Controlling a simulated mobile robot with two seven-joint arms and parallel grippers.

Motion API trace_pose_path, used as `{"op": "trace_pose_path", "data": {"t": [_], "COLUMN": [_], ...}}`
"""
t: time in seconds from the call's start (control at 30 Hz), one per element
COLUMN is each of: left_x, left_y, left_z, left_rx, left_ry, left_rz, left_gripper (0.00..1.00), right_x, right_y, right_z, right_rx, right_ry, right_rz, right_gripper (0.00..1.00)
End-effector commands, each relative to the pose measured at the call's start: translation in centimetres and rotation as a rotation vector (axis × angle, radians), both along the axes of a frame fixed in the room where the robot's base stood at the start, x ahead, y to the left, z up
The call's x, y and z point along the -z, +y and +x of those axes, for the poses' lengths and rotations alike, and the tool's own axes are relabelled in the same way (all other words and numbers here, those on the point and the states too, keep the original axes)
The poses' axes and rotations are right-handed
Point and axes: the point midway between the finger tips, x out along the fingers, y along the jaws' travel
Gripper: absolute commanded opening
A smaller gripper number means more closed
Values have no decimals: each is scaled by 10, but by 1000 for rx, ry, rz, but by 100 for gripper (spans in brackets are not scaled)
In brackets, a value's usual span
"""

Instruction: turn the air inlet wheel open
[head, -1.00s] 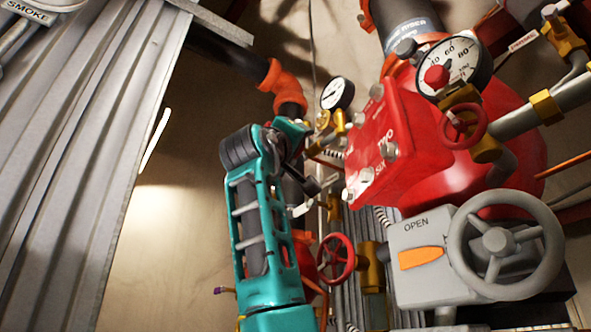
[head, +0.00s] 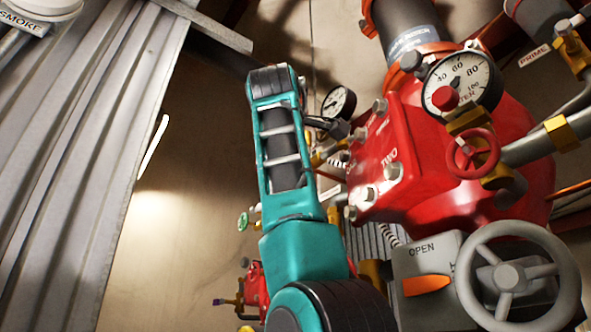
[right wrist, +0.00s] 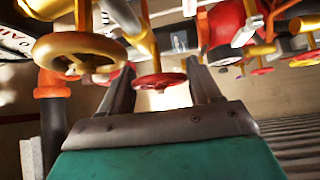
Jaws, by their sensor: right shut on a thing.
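In the right wrist view a small red handwheel (right wrist: 160,80) lies between the two fingers of my right gripper (right wrist: 160,67), which is shut on it. No label shows on this wheel. In the head view a teal arm of mine rises through the middle; a grey part at its upper end is beside a small white gauge, and the gripped wheel cannot be made out there. My left gripper is in neither view.
A big red valve body (head: 385,165) carries a gauge (head: 460,85) and a small red wheel (head: 473,153). A grey handwheel (head: 518,278) stands beside a box marked OPEN (head: 425,265). Corrugated metal (head: 70,150) fills the left; bare wall (head: 185,220) lies between.

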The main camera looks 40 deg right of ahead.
Motion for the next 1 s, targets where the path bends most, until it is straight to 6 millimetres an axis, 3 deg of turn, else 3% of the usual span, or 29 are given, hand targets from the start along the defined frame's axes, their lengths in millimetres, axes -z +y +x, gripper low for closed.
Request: {"op": "trace_pose_path", "data": {"t": [0.4, 1.0], "left_x": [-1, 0], "left_y": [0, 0], "left_z": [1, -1], "left_rx": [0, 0], "left_ry": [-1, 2], "left_rz": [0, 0], "left_gripper": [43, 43], "right_x": [1, 1], "right_y": [0, 0], "right_z": [0, 0], "right_rx": [2, 3], "right_ry": [135, 163], "right_rz": [14, 18], "right_gripper": [33, 33]}}
